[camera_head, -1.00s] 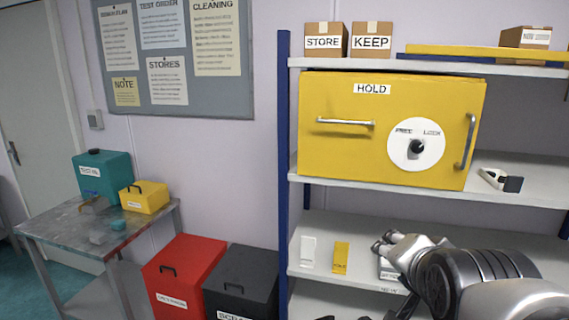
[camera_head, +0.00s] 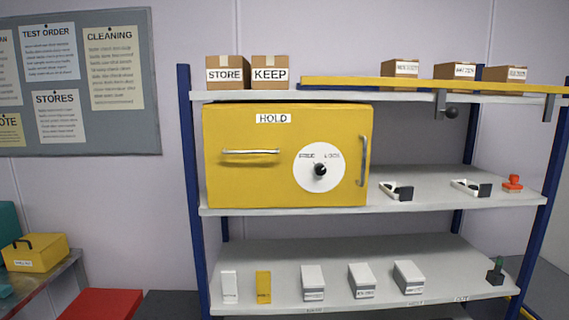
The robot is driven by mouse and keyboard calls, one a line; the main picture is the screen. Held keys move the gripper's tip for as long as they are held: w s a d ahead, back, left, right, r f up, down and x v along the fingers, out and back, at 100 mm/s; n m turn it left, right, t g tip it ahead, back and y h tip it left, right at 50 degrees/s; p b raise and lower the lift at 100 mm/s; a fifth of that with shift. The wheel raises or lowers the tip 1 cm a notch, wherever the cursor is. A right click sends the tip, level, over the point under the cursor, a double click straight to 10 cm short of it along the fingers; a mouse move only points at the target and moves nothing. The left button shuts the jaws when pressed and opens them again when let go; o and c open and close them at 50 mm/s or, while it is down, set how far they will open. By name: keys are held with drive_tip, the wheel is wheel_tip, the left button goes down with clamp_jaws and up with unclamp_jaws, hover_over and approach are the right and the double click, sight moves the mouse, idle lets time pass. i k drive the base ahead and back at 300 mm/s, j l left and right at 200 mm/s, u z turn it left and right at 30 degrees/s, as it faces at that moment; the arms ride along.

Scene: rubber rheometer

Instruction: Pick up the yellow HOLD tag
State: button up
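The yellow HOLD tag (camera_head: 263,287) stands on the lower shelf (camera_head: 330,250), near its left end. A white tag (camera_head: 229,286) of similar size is just to its left, with a small gap between them. A white block with a label (camera_head: 313,282) is to its right. The lettering on the yellow tag is too small to read clearly now. My gripper is out of view, so whether it is open or shut does not show.
A large yellow HOLD box (camera_head: 240,180) with a dial (camera_head: 320,168) fills the left of the shelf above. More white blocks (camera_head: 361,280) and a dark stamp-like item (camera_head: 495,270) stand along the lower shelf. A red bin (camera_head: 100,304) is at lower left.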

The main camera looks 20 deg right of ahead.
sight(262, 277)
drive_tip(key=i+j+z, duration=0.25)
drive_tip(key=j, duration=0.35)
drive_tip(key=i+j+z, duration=0.1)
drive_tip(key=i+j, duration=0.2)
drive_tip(key=i+j+z, duration=0.1)
drive_tip(key=j, duration=0.25)
drive_tip(key=i+j+z, duration=0.15)
drive_tip(key=j, duration=0.2)
